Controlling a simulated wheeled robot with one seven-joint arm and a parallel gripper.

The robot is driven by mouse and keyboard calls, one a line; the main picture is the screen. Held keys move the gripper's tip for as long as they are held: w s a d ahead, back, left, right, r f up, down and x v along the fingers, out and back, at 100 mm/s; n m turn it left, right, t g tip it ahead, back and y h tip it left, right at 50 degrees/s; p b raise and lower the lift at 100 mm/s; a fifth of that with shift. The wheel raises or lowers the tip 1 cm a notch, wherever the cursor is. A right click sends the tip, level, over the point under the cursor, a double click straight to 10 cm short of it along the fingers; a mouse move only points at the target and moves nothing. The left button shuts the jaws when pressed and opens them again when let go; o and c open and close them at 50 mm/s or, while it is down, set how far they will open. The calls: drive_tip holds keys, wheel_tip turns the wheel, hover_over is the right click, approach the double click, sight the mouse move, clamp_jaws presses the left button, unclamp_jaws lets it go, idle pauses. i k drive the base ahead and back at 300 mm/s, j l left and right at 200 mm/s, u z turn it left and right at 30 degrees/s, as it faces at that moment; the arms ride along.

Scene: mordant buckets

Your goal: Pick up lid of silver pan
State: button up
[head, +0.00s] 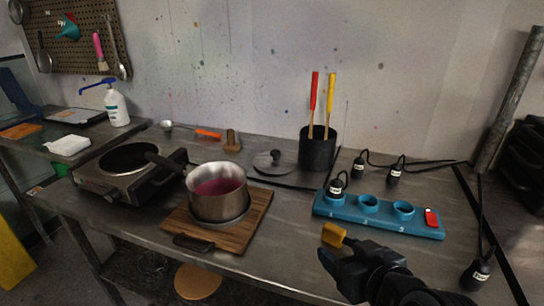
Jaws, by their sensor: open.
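The silver pan (217,199) stands on a wooden board, uncovered, with a dark red liquid inside. Its black handle points to the upper left, toward the hot plate. A lid (272,164) with a black knob lies on the table behind and to the right of the pan, close to the black pot. My gripper (331,247) is at the lower right, in front of the blue power strip, apart from the lid and the pan. It is open and empty; one yellow fingertip shows clearly and the other is hard to make out.
A black pot (317,152) with red- and yellow-handled tools stands right of the lid. A blue power strip (378,215) with a red switch and black plugs (336,186) lies at right. The hot plate (128,172) is left of the wooden board (250,213). Bare table lies between board and strip.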

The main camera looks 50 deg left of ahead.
sight(274, 162)
drive_tip(key=i+j, duration=0.1)
drive_tip(key=j, duration=0.25)
drive_tip(key=i+j, duration=0.1)
drive_tip(key=j, duration=0.25)
drive_tip(key=i+j, duration=0.1)
drive_tip(key=j, duration=0.25)
drive_tip(key=i+j, duration=0.15)
drive_tip(key=j, duration=0.2)
drive_tip(key=i+j, duration=0.1)
drive_tip(key=j, duration=0.25)
